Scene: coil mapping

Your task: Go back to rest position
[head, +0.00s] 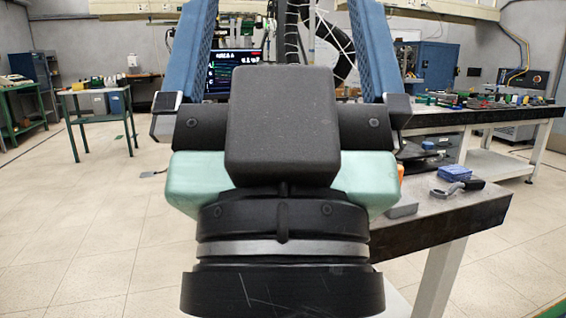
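My gripper (283,20) fills the middle of the head view, pointing away from the camera. Its two blue lattice fingers stand wide apart, and their tips run out of the top of the picture. Nothing shows held between them; a gap with the background is visible. A black block on my wrist hides part of the space between the finger bases. No task object is named, and whether my arm is at its rest position cannot be told from this one view.
A dark-edged workbench (439,234) stands close at the right, with a caliper-like tool (457,188) and a blue item (454,172) on it. A longer bench (470,115) behind carries several small parts. A green-framed table (98,91) stands far left.

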